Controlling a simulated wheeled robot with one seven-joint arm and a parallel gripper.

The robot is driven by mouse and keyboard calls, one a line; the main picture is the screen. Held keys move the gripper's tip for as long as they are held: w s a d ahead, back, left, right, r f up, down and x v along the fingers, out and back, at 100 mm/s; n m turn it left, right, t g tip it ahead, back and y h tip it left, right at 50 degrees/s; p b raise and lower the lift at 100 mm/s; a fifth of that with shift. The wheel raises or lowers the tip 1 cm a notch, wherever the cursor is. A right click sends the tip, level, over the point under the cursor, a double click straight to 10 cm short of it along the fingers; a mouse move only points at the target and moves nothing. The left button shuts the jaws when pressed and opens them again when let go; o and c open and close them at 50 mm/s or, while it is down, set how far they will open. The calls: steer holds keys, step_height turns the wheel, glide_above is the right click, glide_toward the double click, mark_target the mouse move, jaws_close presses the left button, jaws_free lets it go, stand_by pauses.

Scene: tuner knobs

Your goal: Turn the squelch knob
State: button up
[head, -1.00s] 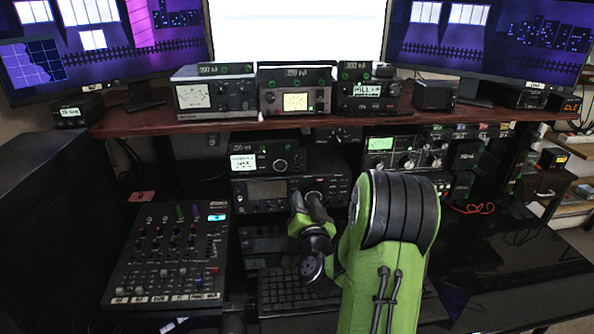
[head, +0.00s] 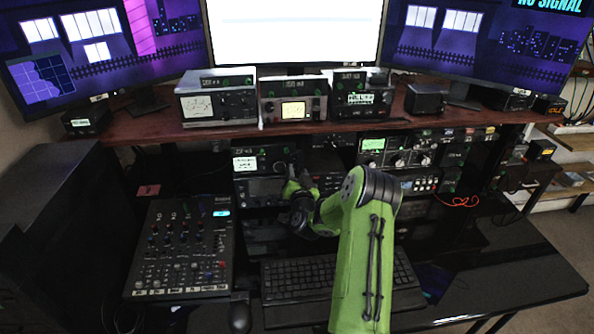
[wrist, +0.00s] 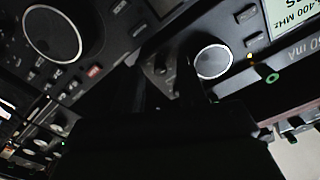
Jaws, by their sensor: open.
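My gripper (wrist: 163,82) is open, with its dark fingers pointing at the radio fronts in the wrist view. Small dark knobs (wrist: 160,66) show between and just beyond the fingertips; I cannot tell whether the fingers touch them. A silver-ringed round knob (wrist: 213,62) sits just right of the right finger. A larger ringed dial (wrist: 50,33) is at the upper left. No label marks the squelch knob readably. In the head view my gripper (head: 296,188) is in front of the middle radio (head: 258,188), and my wrist hides part of its front.
A wooden shelf (head: 150,124) carrying several small radios runs above the gripper. A mixer (head: 180,250) lies at left and a keyboard (head: 300,276) below my arm. Another radio unit (head: 400,151) stands to the right.

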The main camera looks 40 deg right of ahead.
steer(key=shift+c, duration=0.4)
jaws_close()
steer(key=m, duration=0.5)
steer(key=shift+p, duration=0.35)
steer(key=shift+o, duration=0.4)
jaws_free()
